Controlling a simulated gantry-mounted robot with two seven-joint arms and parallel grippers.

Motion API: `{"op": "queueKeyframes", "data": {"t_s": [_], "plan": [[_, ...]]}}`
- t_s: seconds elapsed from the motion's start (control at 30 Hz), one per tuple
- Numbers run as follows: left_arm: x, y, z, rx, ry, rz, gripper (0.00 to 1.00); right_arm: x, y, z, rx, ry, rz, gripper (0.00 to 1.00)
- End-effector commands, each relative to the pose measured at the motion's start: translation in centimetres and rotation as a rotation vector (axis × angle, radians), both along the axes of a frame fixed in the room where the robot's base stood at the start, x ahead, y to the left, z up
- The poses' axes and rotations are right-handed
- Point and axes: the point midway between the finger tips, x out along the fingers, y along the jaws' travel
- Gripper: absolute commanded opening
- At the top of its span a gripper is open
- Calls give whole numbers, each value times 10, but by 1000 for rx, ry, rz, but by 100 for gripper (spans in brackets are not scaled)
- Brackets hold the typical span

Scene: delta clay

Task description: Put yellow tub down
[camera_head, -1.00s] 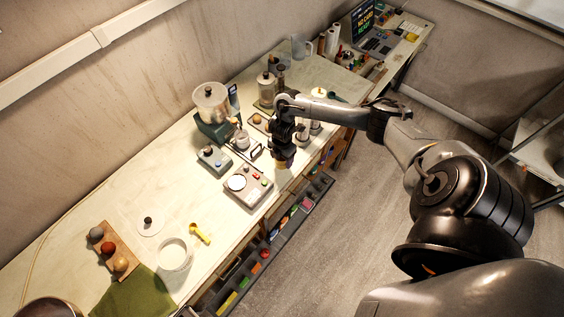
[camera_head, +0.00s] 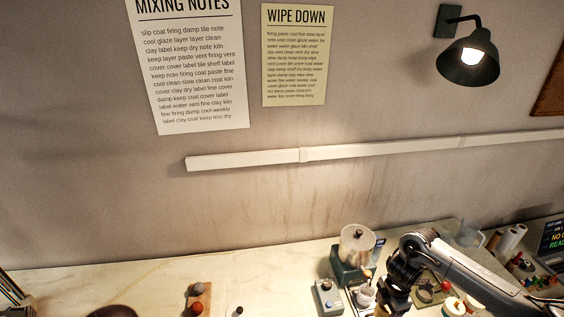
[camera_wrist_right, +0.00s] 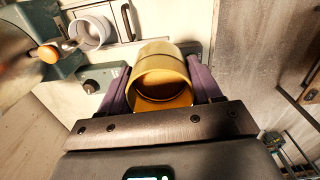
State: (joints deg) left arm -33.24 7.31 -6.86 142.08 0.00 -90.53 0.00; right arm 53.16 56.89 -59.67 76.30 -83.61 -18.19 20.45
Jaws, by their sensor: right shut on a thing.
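The yellow tub (camera_wrist_right: 160,62) is in the right wrist view, with its open round mouth towards the camera and an orange inside. My right gripper (camera_wrist_right: 163,82) is shut on it, with a purple-grey finger on each side. In the head view my right gripper (camera_head: 394,296) hangs low at the bottom edge, right of the mixer. The tub cannot be made out there. Whether the tub touches anything below it cannot be told. My left gripper is not in view.
A white cup (camera_head: 366,296) and a grey knobbed box (camera_head: 327,297) are close by; the box also shows in the wrist view (camera_wrist_right: 97,78). The bench (camera_head: 240,285) left of the box is largely clear.

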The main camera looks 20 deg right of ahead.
Motion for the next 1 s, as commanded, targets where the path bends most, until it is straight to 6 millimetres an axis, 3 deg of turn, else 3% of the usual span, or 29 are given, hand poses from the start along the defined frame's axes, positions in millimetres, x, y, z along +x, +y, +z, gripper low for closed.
{"op": "queueKeyframes", "data": {"t_s": [0.03, 0.27, 0.4, 0.5, 0.6, 0.77, 1.0], "plan": [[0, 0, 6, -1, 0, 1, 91, 12, 10, 16, 0, -8, 22, 28], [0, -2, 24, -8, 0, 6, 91, 50, 65, 67, -2, -9, 151, 28], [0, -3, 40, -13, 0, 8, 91, 69, 118, 107, -2, -9, 171, 28], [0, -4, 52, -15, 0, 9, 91, 72, 161, 135, -3, -6, 100, 28], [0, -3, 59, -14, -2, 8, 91, 66, 188, 146, 0, 0, -20, 28], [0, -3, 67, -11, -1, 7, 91, 49, 216, 152, 0, 3, -254, 28], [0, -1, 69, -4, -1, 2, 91, 8, 231, 129, 0, 5, -678, 28]]}}
